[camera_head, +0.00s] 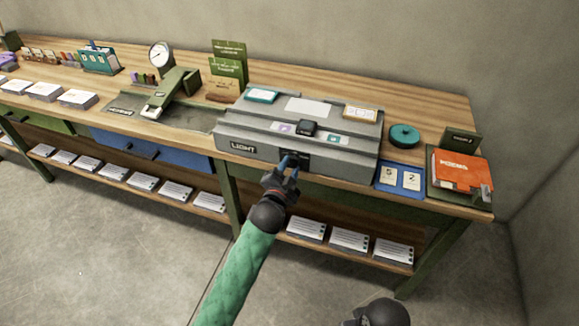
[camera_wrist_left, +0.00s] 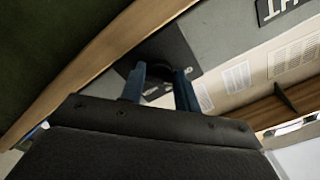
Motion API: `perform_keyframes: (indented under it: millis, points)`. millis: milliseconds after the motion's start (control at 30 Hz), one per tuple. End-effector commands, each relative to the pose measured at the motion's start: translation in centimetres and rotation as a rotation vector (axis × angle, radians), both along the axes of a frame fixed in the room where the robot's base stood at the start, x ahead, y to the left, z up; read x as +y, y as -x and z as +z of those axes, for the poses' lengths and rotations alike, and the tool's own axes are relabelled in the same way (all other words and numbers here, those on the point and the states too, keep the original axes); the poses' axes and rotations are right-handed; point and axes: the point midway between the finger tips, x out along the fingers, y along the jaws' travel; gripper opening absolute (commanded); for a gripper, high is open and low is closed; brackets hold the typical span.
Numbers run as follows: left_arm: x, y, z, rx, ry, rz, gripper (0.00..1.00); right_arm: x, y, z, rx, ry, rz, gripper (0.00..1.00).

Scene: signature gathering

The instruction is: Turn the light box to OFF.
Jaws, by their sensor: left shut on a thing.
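The grey light box (camera_head: 345,168) stands on the wooden bench, with a "LIGHT" label (camera_head: 243,147) on the left of its front face. A dark plate (camera_head: 303,160) with a small dark control sits at the middle of that front face. My left gripper (camera_head: 289,163) is at this plate, its blue fingers shut on the control. In the left wrist view the fingers (camera_wrist_left: 160,82) stand on both sides of a dark rounded knob, against the dark plate (camera_wrist_left: 178,48). The gripper hides most of the knob, so its setting cannot be read. My right gripper is not clearly shown.
A teal round object (camera_head: 404,135), a blue card tray (camera_head: 400,179) and an orange book (camera_head: 462,176) stand right of the box. A green stapler-like press (camera_head: 172,92) stands left. Paper stacks (camera_head: 305,229) lie on the lower shelf. The floor in front is clear.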

Motion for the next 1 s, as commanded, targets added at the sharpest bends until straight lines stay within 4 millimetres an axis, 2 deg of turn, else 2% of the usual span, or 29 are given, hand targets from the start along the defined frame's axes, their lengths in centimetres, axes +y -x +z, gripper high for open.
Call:
perform_keyframes:
  millis: [133,400,833,867,967,1000]
  points:
    - [0.0,0.0,-0.1,0.023,0.066,0.001,0.09,-0.1,-0.2,0.4,-0.010,0.001,-0.003,0.00]
    - [0.1,0.0,-0.1,0.042,0.126,0.001,0.09,0.1,-0.7,-1.6,0.001,0.004,-0.003,0.00]
    - [0.0,0.0,-0.1,0.045,0.135,0.001,0.09,0.0,-0.9,-1.4,-0.008,0.003,-0.002,0.00]
    - [0.0,0.0,-0.2,0.045,0.135,0.001,0.34,0.0,-0.8,-1.4,-0.007,0.004,-0.002,0.00]
    - [0.0,0.0,-0.1,0.045,0.135,0.001,0.53,0.0,-0.6,-1.5,-0.002,0.005,-0.002,0.00]
    - [0.0,0.0,-0.1,0.045,0.135,0.001,0.53,0.0,-0.5,-1.6,0.000,0.004,-0.001,0.00]
